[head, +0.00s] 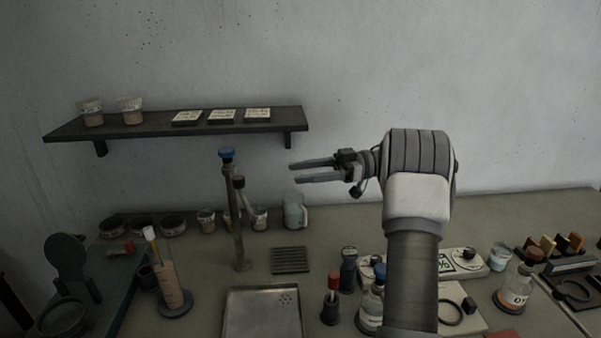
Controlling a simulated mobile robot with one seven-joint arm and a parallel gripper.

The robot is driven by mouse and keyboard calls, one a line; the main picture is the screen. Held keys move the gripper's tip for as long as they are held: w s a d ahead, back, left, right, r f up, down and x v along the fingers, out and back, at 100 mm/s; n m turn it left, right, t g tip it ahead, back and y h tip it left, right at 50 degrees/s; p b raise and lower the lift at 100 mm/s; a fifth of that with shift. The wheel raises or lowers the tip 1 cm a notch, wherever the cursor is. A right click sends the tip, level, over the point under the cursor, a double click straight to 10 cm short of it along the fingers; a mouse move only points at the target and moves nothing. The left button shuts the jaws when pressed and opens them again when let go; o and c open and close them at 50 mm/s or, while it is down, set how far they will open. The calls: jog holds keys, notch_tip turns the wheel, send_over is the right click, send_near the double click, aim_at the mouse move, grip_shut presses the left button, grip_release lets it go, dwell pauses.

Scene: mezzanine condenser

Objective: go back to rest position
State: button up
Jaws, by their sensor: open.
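My gripper (291,173) is at the end of my raised arm, in the middle of the head view. Its two long dark fingers point left and stand apart, with nothing between them. It hangs in the air above the bench, below and to the right of the wall shelf's right end. The fingers touch nothing that I can see. My arm rises from the bottom edge right of centre and hides part of the bench behind it.
A dark shelf (200,124) holds cups and labelled blocks. A pipe with a blue knob (227,154) stands left of my gripper. The wall above is clear.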

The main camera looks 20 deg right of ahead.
jog(key=w+a+r+m+t+h, duration=0.2)
jog(key=w+r+m+t+h, duration=0.25)
jog(key=r+t+h, duration=0.45)
jog(key=w+a+r+m+t+h, duration=0.25)
jog(key=r+m+t+h, duration=0.35)
jog(key=r, duration=0.5)
jog(key=s+a+f+m+g+h, duration=0.1)
jog(key=s+a+f+g, duration=0.2)
jog(key=s+f, duration=0.4)
jog(key=s+a+f+m+g+h, duration=0.1)
jog(key=s+f+g, duration=0.4)
jog(key=s, duration=1.1)
jog(key=s+a+f+m+g, duration=0.3)
jog(key=s+a+f, duration=0.3)
jog(key=s+f, duration=0.4)
jog(key=shift+s+g+h, duration=0.4)
jog(key=shift+s+g, duration=0.4)
jog(key=shift+s, duration=0.35)
